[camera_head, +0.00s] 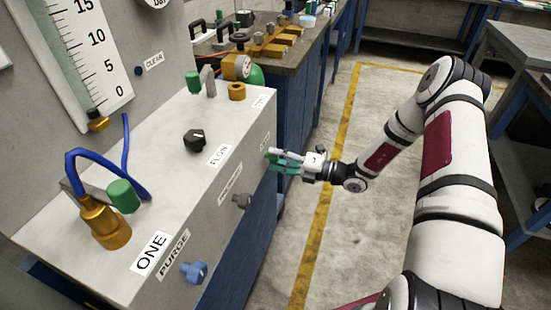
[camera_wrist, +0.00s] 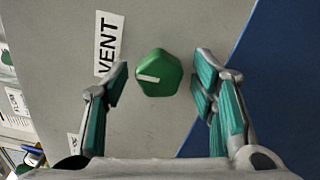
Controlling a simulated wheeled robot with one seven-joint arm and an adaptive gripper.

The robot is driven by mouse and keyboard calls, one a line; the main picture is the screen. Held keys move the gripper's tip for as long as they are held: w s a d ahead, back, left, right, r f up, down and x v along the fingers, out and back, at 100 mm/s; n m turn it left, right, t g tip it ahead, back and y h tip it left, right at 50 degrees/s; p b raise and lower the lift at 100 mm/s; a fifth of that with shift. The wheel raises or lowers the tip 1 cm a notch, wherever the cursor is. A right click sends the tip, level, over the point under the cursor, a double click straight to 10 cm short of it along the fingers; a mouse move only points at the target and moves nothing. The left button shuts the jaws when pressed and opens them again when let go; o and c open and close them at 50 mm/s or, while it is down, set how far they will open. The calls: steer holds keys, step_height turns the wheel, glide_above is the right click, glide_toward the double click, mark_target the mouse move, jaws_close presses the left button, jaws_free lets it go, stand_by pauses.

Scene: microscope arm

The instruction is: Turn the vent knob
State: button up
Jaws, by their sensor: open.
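The vent knob (camera_wrist: 160,74) is a green, rounded knob with a pale pointer line, on a grey panel beside a label reading VENT (camera_wrist: 108,45) in the wrist view. My gripper (camera_wrist: 160,88) is open, with one teal-padded finger on each side of the knob in that view. I cannot tell how deep the fingertips reach; gaps show between them and the knob. In the head view my gripper (camera_head: 272,161) is at the right end of the grey box's front face, and the vent knob is hidden there.
The grey box (camera_head: 160,130) carries a black FLOW knob (camera_head: 194,140), a blue PURGE knob (camera_head: 194,272), a grey knob (camera_head: 242,201) and brass fittings with blue hose (camera_head: 75,170). A blue bench stands behind. Floor right of the box is open.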

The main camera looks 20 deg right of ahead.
steer(key=v, duration=1.1)
steer(key=shift+d, duration=0.1)
steer(key=s+a+r+n+g+h, duration=0.2)
steer(key=s+a+r+n+g, duration=0.45)
steer(key=r+n, duration=0.4)
steer(key=s+a+r+n+g+h, duration=0.2)
steer(key=s+a+r+n+g, duration=0.45)
steer(key=r+n, duration=0.4)
steer(key=s+d+r+n+t+h, duration=0.1)
steer(key=s+r+n+h, duration=0.1)
steer(key=s+n+h, duration=0.35)
steer(key=s+d+r+n+t+h, duration=0.2)
steer(key=s+n, duration=0.5)
steer(key=s, duration=0.2)
steer(key=s+d+r+n+t+h, duration=0.1)
steer(key=s+r+n+h, duration=0.2)
steer(key=s+n, duration=0.4)
step_height(320, 180, up, 16)
steer(key=t+p, duration=0.2)
steer(key=p, duration=1.3)
steer(key=shift+r+t, duration=0.15)
steer(key=shift+t, duration=0.15)
